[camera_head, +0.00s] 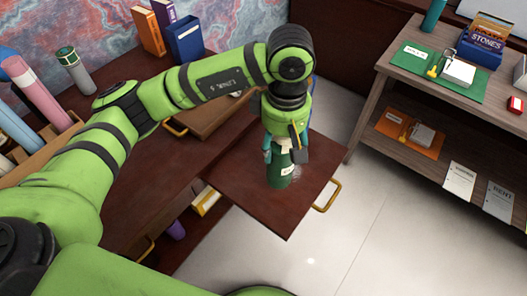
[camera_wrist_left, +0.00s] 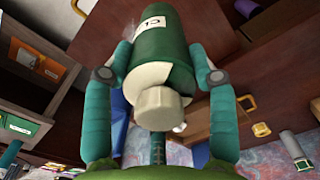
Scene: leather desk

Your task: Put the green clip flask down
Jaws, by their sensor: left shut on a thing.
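The green clip flask (camera_head: 279,178) is upright below my left gripper (camera_head: 284,153) in the head view. Its base is at the dark red-brown pull-out board (camera_head: 302,207); I cannot tell whether it touches. In the left wrist view the flask (camera_wrist_left: 158,45) shows a dark green body, a white label and a pale stopper. The two teal fingers of my left gripper (camera_wrist_left: 160,77) close around it from both sides. My right gripper is not in view.
The board has a brass handle (camera_head: 327,196) at its right edge. A wooden shelf (camera_head: 400,75) stands at the right. Bare board surrounds the flask.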

